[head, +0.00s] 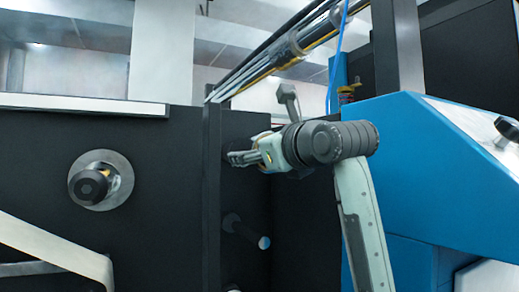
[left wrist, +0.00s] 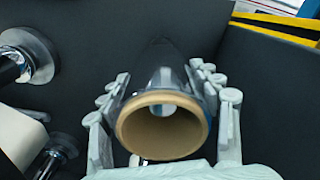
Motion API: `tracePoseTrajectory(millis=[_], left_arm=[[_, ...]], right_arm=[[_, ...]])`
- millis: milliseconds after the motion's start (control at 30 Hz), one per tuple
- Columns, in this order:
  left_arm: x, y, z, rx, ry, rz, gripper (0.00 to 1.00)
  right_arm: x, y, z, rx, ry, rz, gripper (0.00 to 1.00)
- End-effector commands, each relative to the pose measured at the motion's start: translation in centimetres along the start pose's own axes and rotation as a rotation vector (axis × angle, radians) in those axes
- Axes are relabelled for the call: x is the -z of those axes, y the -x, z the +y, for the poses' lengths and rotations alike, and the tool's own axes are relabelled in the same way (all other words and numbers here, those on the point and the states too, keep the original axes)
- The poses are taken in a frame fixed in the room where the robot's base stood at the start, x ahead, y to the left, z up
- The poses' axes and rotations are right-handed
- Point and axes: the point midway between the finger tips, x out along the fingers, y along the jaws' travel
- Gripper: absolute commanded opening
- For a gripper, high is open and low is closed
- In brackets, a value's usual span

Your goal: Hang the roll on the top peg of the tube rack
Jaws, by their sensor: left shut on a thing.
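In the left wrist view a roll of dark, glossy film with a tan hollow core (left wrist: 161,98) sits between the fingers of my left gripper (left wrist: 162,76). The fingers are shut on its sides, and its open core end faces the camera.
A black peg on a round metal flange (head: 98,182) projects from the dark panel at left. A white web (head: 55,248) runs below it. A blue machine housing (head: 430,165) fills the right. The left wrist view shows a flanged shaft (left wrist: 38,55) and a lower shaft (left wrist: 52,158) left of the roll.

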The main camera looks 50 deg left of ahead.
Motion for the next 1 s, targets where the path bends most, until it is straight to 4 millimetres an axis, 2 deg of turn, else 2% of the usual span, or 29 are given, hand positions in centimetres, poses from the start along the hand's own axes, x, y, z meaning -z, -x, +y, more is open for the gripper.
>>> tracePoseTrajectory(millis=[1000], left_arm=[[-0.2, -6.2, 0.0, 0.000, 0.001, -0.003, 0.29]], right_arm=[[0.1, -0.9, -0.2, 0.006, -0.001, -0.002, 0.00]])
